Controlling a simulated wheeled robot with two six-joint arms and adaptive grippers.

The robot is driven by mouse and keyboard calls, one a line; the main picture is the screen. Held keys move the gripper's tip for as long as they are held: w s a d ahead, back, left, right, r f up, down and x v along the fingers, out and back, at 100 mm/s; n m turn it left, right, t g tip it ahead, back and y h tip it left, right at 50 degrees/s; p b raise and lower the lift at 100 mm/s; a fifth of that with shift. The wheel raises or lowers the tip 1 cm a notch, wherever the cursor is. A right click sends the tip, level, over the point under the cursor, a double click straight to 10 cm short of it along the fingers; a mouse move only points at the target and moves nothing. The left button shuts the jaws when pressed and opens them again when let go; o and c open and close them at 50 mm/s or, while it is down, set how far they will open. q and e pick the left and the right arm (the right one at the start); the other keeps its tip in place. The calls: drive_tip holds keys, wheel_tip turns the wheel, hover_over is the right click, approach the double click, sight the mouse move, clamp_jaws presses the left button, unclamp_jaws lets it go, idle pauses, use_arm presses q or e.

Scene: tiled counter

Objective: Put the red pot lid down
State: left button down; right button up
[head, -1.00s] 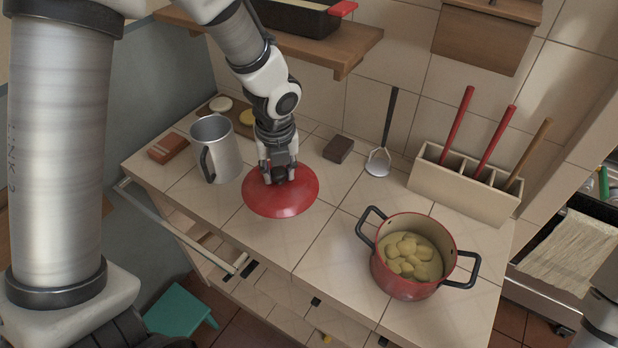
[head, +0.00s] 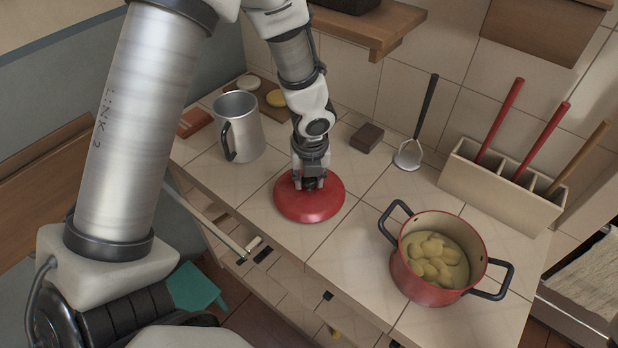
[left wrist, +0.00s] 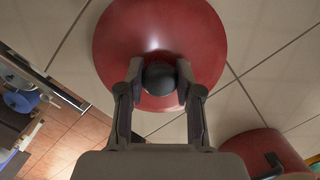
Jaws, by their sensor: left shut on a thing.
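The red pot lid (head: 309,206) is at the counter's middle left, between the metal jug and the pot. I cannot tell whether it touches the tiles. My left gripper (head: 309,182) is above it, pointing down and shut on its dark round knob, which shows between the fingers in the left wrist view (left wrist: 159,80). The lid also fills the top of that view (left wrist: 200,35). The red pot (head: 425,290) stands uncovered to the right, full of pale potato pieces (head: 436,258). My right gripper is not in view.
A metal jug (head: 240,128) stands left of the lid. A dark block (head: 367,138) and a masher (head: 408,155) are behind it. A utensil holder (head: 500,188) stands at the back right. Bare tiles (head: 350,245) lie between lid and pot. The counter's front edge is near.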

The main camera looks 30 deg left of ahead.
sight(310, 183)
use_arm(q)
drive_tip(key=c, duration=1.2)
unclamp_jaws()
drive_tip(key=shift+f, duration=0.25)
drive_tip(key=o, duration=0.4)
drive_tip(key=shift+w, duration=0.2)
drive_tip(key=shift+o, duration=0.2)
drive_tip(key=shift+s, duration=0.1)
drive_tip(key=shift+r, duration=0.35)
wheel_tip(310, 183, up, 12)
drive_tip(key=s+d+p, duration=0.1)
drive_tip(key=p, duration=0.4)
drive_tip(key=shift+s+d+f, duration=0.15)
drive_tip(key=shift+f, duration=0.05)
